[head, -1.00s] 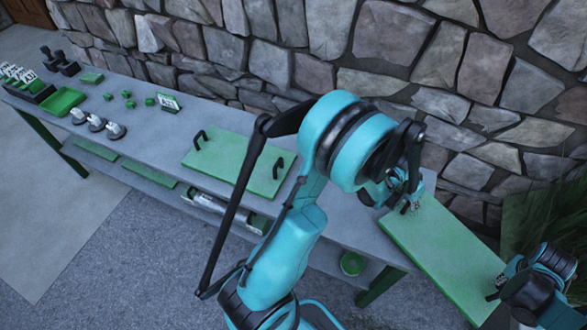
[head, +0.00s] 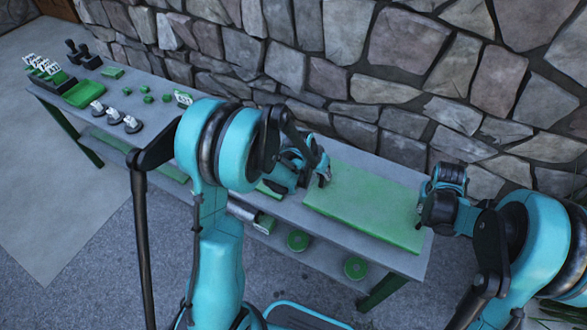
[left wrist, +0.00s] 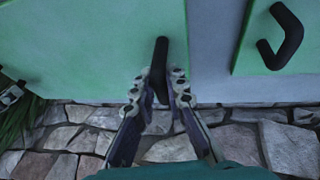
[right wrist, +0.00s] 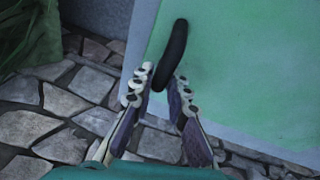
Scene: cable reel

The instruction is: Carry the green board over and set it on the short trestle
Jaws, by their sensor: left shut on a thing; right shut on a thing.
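The green board (head: 365,205) is a flat slab with a black handle near each end. In the head view it lies over the right end of the long grey bench (head: 408,262); whether it touches the top I cannot tell. My left gripper (head: 323,177) is shut on its left handle, which shows between the fingers in the left wrist view (left wrist: 160,65). My right gripper (head: 424,206) is at its right end, shut on the other handle (right wrist: 174,52). I cannot make out a short trestle.
A second green board with black handles (left wrist: 285,35) lies beside the held one, mostly hidden by my left arm in the head view. Green tray (head: 84,92), small green pieces (head: 147,98) and grey-black items (head: 114,116) stand far left. A stone wall (head: 420,60) runs behind.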

